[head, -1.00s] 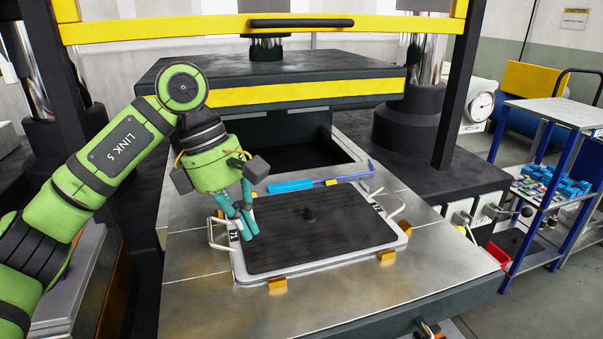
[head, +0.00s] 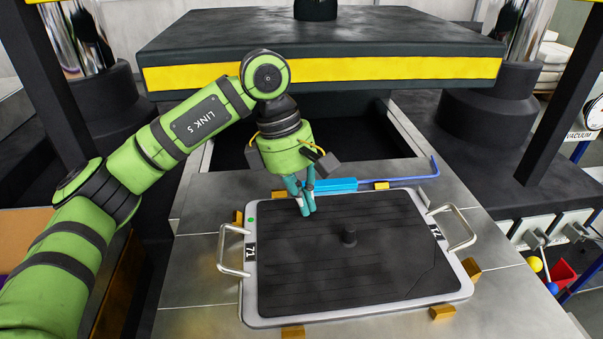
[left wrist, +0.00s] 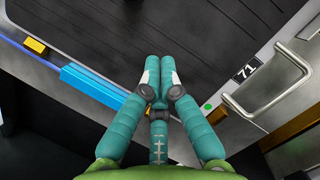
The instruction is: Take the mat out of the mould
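The black ribbed mat (head: 330,262) lies flat in the mould (head: 252,292), a pale metal frame with a handle at each short side. My left gripper (head: 307,211) points down over the mat's back edge, left of centre. In the left wrist view, its teal fingers (left wrist: 160,62) lie together, tips over the mat, with nothing visible between them. I cannot tell whether the tips touch the mat. My right gripper is not in view.
A blue-handled hooked bar (head: 350,185) lies behind the mould; its blue handle (left wrist: 92,86) also shows in the left wrist view. Yellow blocks (head: 443,312) surround the mould on the metal table (head: 197,262). The raised press plate (head: 320,66) hangs behind.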

